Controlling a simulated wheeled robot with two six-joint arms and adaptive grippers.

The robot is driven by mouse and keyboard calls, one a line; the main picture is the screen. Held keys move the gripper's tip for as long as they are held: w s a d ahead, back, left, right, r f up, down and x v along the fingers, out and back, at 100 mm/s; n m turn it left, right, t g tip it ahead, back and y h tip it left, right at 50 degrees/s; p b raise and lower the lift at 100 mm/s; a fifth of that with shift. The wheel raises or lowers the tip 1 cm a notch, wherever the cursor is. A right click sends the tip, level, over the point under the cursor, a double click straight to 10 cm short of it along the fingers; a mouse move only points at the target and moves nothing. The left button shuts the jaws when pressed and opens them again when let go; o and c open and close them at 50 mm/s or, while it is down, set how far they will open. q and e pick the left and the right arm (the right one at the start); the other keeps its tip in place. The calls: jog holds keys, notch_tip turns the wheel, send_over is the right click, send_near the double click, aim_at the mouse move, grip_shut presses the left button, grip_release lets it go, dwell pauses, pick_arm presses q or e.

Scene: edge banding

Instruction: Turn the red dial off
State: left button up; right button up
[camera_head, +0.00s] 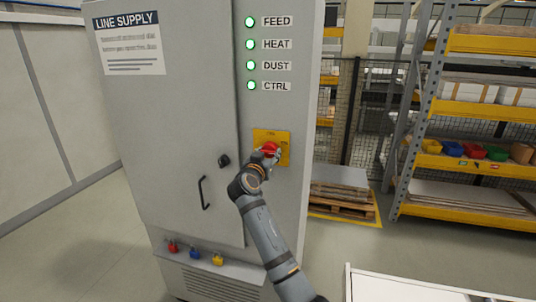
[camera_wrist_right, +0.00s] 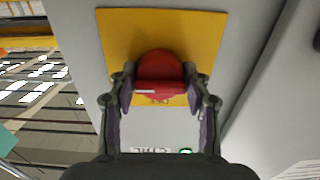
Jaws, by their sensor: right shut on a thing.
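The red dial (camera_head: 270,147) sits on a yellow plate (camera_head: 284,156) on the front of the grey cabinet, below the lamps. My right gripper (camera_head: 267,153) is at the dial and partly covers it in the head view. In the right wrist view, its two fingers (camera_wrist_right: 160,93) are shut on the dial's raised bar (camera_wrist_right: 158,87), one on each side. The bar lies across that picture and bears a white mark near its left end. The round red body of the dial (camera_wrist_right: 160,64) shows behind it. My left gripper is not in view.
Several green lamps (camera_head: 250,53), labelled FEED, HEAT, DUST and CTRL, are lit. A black door handle (camera_head: 203,193) is left of my right arm. A pallet (camera_head: 340,190) and shelving (camera_head: 470,110) stand at the right.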

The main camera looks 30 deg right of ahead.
jog(key=shift+n, duration=0.3)
jog(key=n, duration=0.7)
jog(key=shift+s+r+n, duration=0.1)
jog(key=shift+n, duration=0.2)
jog(key=n+p, duration=0.2)
jog(key=n, duration=0.2)
jog(key=shift+n, duration=0.3)
jog(key=n+p, duration=0.2)
jog(key=n, duration=0.1)
jog(key=shift+d+r, duration=0.1)
jog(key=shift+n+p, duration=0.65)
jog(key=shift+n, duration=0.25)
jog(key=o, duration=1.2)
jog(key=shift+c, duration=0.2)
